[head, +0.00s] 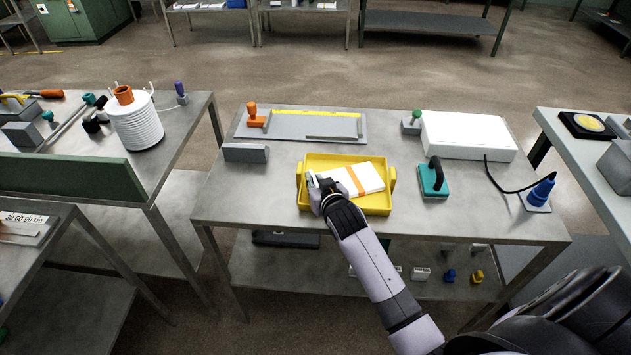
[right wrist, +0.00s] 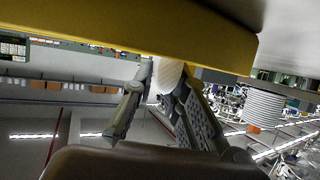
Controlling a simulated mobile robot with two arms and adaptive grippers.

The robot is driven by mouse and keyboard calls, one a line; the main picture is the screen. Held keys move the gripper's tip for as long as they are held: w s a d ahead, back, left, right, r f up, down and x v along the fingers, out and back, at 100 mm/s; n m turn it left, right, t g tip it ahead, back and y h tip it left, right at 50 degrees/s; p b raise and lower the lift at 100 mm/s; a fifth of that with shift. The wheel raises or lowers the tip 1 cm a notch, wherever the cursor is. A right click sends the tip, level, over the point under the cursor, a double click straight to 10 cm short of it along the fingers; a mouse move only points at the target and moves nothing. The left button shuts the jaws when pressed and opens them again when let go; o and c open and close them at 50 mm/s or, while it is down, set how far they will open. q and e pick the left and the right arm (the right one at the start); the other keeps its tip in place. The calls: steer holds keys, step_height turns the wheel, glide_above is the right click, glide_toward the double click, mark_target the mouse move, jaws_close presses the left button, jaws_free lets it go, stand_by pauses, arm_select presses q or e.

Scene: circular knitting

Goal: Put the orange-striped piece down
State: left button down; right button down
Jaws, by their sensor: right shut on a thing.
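The orange-striped piece (head: 361,180) is a flat white block with an orange band across it. In the head view it lies within the outline of the yellow tray (head: 346,209) on the middle table. I cannot tell whether it touches the tray floor. My right gripper (head: 317,184) is at the tray's left side, shut on the piece's left end. In the right wrist view, the fingers (right wrist: 165,100) stand on either side of a pale end of the piece (right wrist: 167,75), close to a yellow tray wall (right wrist: 130,28). My left gripper is out of view.
On the table (head: 270,208) a grey block (head: 246,153) stands left of the tray. A teal-based tool with a black handle (head: 434,182), a white slab (head: 467,136) and a blue corded tool (head: 541,191) are to the right. A grey board (head: 290,124) lies behind.

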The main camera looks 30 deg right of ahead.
steer(key=c, duration=1.9)
jaws_free()
steer(key=shift+f, duration=0.1)
steer(key=v, duration=1.2)
